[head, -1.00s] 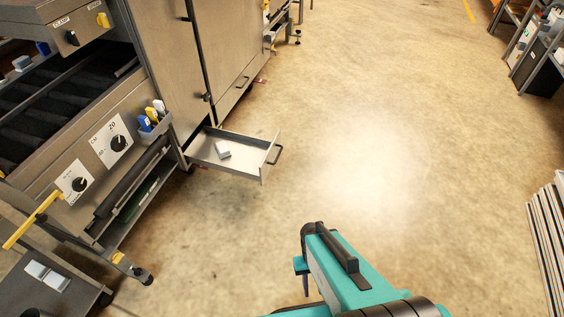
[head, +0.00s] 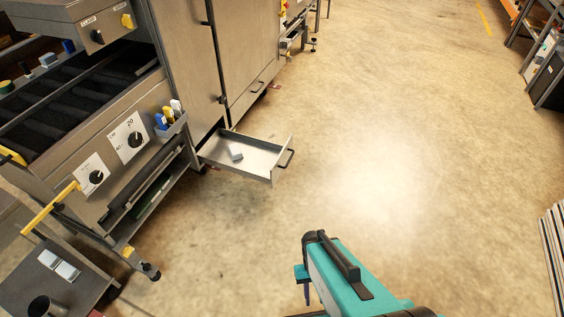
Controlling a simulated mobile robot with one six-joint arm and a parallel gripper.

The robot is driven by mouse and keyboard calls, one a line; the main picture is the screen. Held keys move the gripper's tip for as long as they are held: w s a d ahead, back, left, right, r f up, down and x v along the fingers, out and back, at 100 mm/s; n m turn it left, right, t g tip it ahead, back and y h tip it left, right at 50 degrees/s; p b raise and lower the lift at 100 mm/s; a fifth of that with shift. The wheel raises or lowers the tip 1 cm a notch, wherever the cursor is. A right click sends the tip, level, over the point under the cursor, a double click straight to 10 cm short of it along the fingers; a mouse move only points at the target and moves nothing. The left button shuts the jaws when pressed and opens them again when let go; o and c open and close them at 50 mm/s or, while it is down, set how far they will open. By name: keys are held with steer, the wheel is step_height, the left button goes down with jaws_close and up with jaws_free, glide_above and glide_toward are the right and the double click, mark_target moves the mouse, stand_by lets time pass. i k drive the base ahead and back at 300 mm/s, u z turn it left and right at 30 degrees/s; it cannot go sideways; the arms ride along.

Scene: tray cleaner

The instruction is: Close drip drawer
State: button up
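The drip drawer (head: 259,158) is a shallow metal tray pulled out low from the steel cabinet, left of the middle in the head view. It has a dark handle (head: 286,158) on its front, facing right. A small grey-white block (head: 235,152) lies inside it. My teal and black arm reaches in from the bottom, to the right of and nearer than the drawer, with open floor between them. My gripper's fingers cannot be made out, so whether it is open or shut does not show.
The steel cabinet (head: 188,62) has tall doors above the drawer. A machine with dials (head: 135,140) stands to its left, with a yellow lever (head: 50,208) and a low cart (head: 65,285). The concrete floor (head: 400,130) is clear in the middle. Shelving stands at the right edge.

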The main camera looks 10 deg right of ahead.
mark_target(263, 161)
steer(key=u, duration=0.05)
steer(key=i, duration=0.9)
steer(key=z, duration=0.05)
steer(key=k, duration=1.3)
steer(key=u, duration=0.45)
steer(key=i, duration=1.35)
steer(key=u, duration=0.35)
